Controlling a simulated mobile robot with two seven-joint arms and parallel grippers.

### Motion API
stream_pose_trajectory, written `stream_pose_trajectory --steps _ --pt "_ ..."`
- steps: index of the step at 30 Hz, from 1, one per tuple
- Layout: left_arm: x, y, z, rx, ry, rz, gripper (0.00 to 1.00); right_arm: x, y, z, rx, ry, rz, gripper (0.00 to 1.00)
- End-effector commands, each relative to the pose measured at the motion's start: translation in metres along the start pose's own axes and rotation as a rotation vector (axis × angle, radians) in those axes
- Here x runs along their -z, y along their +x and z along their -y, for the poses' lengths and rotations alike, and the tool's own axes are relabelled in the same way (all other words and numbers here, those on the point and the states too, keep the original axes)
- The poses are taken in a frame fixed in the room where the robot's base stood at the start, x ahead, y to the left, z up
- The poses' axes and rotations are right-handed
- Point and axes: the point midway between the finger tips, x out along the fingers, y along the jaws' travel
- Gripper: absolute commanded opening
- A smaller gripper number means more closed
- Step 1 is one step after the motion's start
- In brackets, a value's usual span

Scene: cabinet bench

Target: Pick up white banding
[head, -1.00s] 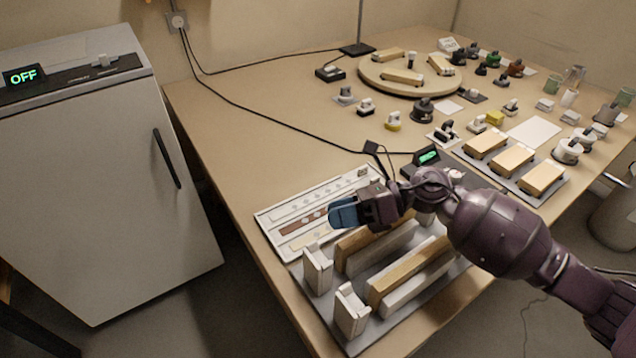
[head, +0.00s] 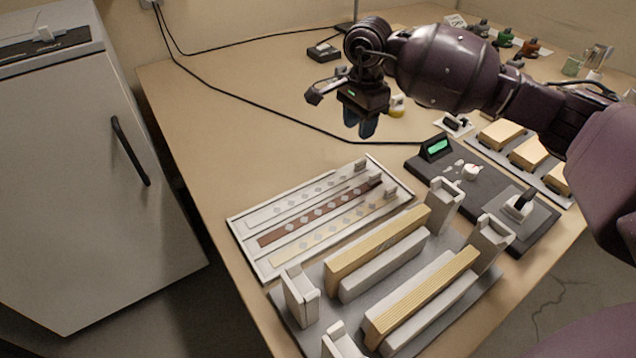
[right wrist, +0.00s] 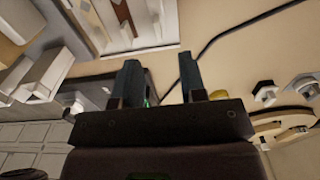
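A white tray (head: 237,237) lies on the bench and holds three long strips side by side. The pale white banding strip (head: 283,208) is in the far groove, a brown strip (head: 321,211) is in the middle and a cream strip (head: 337,228) is nearest. Small grey pieces sit along the strips. My right gripper (head: 360,123) hangs above the bench behind the tray, apart from it, fingers pointing down. The right wrist view shows its fingers (right wrist: 161,80) spread with nothing between them. The tray also shows there (right wrist: 150,46), partly cut off. My left gripper is out of view.
A grey fixture with wooden bars (head: 380,248) and upright white end blocks stands in front of the tray. A dark scale (head: 475,185) with a green display is to the right. A black cable (head: 262,112) crosses the bench. The bench left of the tray is clear.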

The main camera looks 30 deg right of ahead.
Motion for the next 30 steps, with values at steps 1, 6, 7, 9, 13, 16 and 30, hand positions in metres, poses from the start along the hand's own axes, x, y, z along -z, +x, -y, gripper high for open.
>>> stream_pose_trajectory --steps 1,6,7,9,13,16,30 --pt "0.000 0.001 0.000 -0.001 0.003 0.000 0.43 0.001 0.004 0.000 -0.003 0.000 -0.003 0.38" --pt "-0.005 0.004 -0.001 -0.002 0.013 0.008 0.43 0.000 0.026 -0.001 -0.008 0.000 0.001 0.38" --pt "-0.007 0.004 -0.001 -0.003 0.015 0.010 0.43 0.000 0.031 -0.001 -0.009 0.000 0.001 0.38" --pt "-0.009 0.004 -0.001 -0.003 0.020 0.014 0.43 0.000 0.042 -0.001 -0.009 0.000 0.001 0.38" --pt "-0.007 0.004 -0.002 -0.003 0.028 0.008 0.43 0.000 0.055 -0.001 -0.006 0.000 0.001 0.38" --pt "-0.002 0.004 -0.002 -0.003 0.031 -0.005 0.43 0.000 0.058 -0.001 -0.003 0.000 0.001 0.38" --pt "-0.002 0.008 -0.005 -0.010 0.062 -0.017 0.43 0.002 0.109 -0.005 -0.004 0.001 0.002 0.38"
